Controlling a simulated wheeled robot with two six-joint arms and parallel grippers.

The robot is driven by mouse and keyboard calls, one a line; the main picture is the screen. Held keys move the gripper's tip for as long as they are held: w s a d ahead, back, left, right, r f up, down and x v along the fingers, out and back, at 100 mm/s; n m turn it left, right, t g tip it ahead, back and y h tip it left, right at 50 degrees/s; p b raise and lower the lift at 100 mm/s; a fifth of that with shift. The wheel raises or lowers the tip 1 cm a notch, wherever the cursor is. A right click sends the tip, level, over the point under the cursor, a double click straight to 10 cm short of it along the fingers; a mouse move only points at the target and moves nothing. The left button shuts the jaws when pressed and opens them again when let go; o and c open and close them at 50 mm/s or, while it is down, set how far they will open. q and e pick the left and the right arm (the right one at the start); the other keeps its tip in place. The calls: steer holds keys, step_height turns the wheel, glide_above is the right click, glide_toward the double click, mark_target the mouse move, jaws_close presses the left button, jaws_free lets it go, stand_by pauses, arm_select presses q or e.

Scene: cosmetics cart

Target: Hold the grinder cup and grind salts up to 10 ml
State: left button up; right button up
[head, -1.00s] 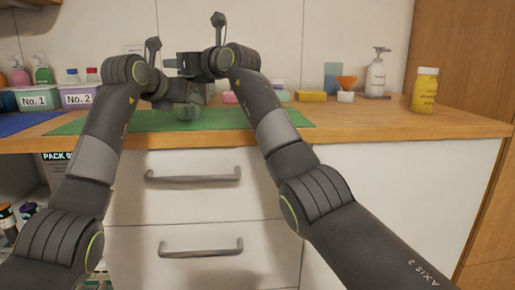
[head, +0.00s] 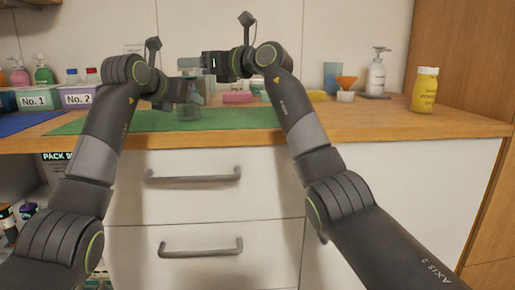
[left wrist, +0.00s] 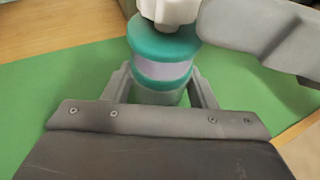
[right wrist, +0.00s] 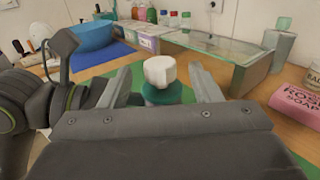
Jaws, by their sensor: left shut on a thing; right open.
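The grinder stands upright on the green mat (head: 90,123). It has a white knob (right wrist: 160,72), a teal lid (left wrist: 163,45) and a clear cup (head: 188,112). My left gripper (left wrist: 160,92) is shut on the grinder cup, one finger on each side below the teal band. My right gripper (right wrist: 160,88) is open beside the top of the grinder. In the right wrist view the white knob shows between its spread fingers, with gaps on both sides. A right finger also shows close to the knob in the left wrist view (left wrist: 255,25). The cup's fill level cannot be read.
Boxes marked No. 1 (head: 38,101) and No. 2 (head: 78,97) stand at the left. The mat's front is clear.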

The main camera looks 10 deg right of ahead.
steer(key=s+d+f+y, duration=0.1)
steer(key=s+d, duration=0.2)
steer(key=s+d+f+y, duration=0.1)
steer(key=s+d+f, duration=0.1)
steer(key=s+d, duration=0.1)
steer(key=s+d+f+m+y, duration=0.1)
steer(key=s+d, duration=0.2)
steer(key=s, duration=0.1)
steer(key=shift+s+f+t+y, duration=0.15)
steer(key=shift+f+t+y, duration=0.25)
steer(key=s+f+m+g+y, duration=0.2)
steer(key=s+f+y, duration=0.2)
steer(key=s+f, duration=0.6)
steer(key=shift+d+g, duration=0.25)
steer(key=shift+g, duration=0.05)
steer(key=shift+w, duration=0.1)
stand_by(0.5)
